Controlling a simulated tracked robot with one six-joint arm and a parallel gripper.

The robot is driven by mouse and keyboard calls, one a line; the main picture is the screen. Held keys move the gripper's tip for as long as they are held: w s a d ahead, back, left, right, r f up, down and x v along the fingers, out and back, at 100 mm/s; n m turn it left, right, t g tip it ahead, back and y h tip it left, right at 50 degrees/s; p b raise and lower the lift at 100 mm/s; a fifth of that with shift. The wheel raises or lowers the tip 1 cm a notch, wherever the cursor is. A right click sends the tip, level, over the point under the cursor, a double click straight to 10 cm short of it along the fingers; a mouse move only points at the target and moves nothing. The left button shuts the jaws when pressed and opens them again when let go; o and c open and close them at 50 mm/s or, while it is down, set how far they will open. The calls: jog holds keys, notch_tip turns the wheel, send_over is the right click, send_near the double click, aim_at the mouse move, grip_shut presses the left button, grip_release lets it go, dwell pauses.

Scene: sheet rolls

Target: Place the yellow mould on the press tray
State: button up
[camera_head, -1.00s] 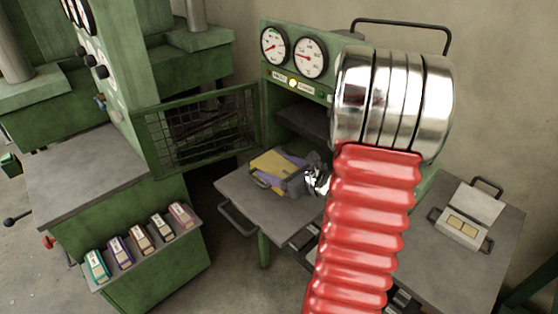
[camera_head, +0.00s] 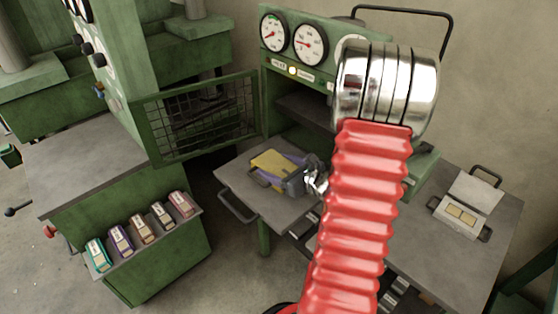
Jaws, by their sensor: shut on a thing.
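The yellow mould (camera_head: 271,162) is a flat block with a yellow top and dark grey and purple parts at its side. It is over the grey press tray (camera_head: 238,180), in front of the open green press. I cannot tell whether it rests on the tray or hangs just above it. My gripper (camera_head: 306,179) is at the mould's right end and is shut on it. My red ribbed arm with its silver joint hides much of the wrist and the tray's right part.
The press's mesh door (camera_head: 197,122) stands open to the left of the tray. A side table (camera_head: 450,270) on the right bears an open mould with two pale inserts (camera_head: 462,216). Several coloured small blocks stand on a ledge (camera_head: 160,245) at left.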

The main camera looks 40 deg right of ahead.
dwell(0.4)
jog(key=o, duration=2.1)
jog(key=shift+f, duration=0.1)
jog(key=shift+s+r, duration=0.25)
jog(key=shift+s, duration=0.25)
jog(key=v, duration=1.1)
jog(key=shift+a, duration=0.1)
